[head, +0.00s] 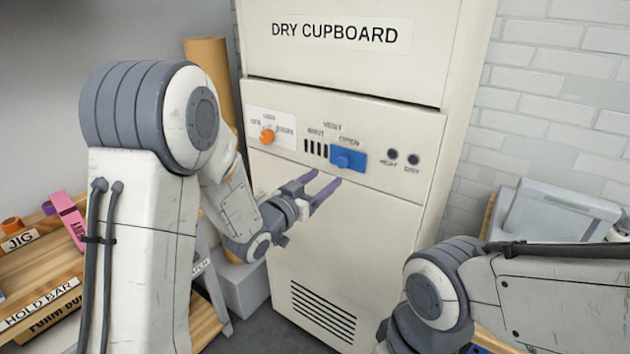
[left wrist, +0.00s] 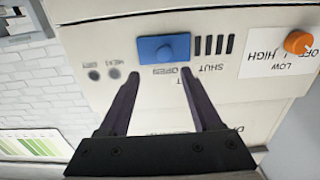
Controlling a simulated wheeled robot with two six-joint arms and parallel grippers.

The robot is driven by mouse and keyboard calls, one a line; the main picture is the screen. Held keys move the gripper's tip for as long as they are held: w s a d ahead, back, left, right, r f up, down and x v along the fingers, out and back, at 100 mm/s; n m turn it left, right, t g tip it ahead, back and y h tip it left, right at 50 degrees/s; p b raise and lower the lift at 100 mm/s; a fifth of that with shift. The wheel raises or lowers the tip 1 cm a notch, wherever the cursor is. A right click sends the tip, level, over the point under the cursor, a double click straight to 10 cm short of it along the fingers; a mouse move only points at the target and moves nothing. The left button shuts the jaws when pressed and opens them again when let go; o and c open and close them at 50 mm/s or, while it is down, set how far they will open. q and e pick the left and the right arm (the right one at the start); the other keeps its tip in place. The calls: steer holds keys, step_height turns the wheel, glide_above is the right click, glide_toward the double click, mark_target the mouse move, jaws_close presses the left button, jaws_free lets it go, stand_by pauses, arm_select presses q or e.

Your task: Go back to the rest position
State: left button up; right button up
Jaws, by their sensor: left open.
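My left gripper (head: 328,178) is open and empty in front of the dry cupboard's (head: 350,225) control panel. Its two purple-grey fingers point at the panel, just below the blue vent slider (head: 348,160). In the left wrist view the panel is upside down, and the open fingertips (left wrist: 160,74) lie on either side of the line to the blue slider (left wrist: 165,48), which sits between them and beyond. I cannot tell whether the fingers touch the panel. The slider stands at the OPEN label, with dark vent slots bare beside it. My right arm shows at the lower right; its gripper is out of view.
An orange knob (head: 267,135) is on the panel's left. A wooden bench (head: 60,262) with a pink item (head: 67,217) stands at the left, near my left arm. A grey box (head: 243,287) is on the floor beside the cupboard. A grey case (head: 560,212) stands at the right.

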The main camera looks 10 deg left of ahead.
arm_select(q)
steer(key=shift+v, duration=0.8)
arm_select(e)
steer(key=shift+s+a+f, duration=0.1)
steer(key=shift+s+f, duration=0.05)
steer(key=shift+s, duration=0.25)
arm_select(q)
steer(key=shift+a, duration=0.15)
steer(key=s+d+f+g+y, duration=0.2)
steer(key=s+d+f+g, duration=0.15)
steer(key=s, duration=0.25)
steer(key=s+d+f+g+y, duration=0.2)
steer(key=s+d+g, duration=0.15)
steer(key=s, duration=0.25)
steer(key=s+m+g+y+p, duration=0.1)
steer(key=s+g, duration=0.8)
steer(key=s, duration=1.5)
steer(key=shift+a+f+m+y+p, duration=0.35)
steer(key=shift+f+m+y, duration=0.1)
steer(key=shift+m+y, duration=0.25)
arm_select(e)
steer(key=shift+a+r, duration=0.1)
steer(key=shift+r, duration=0.75)
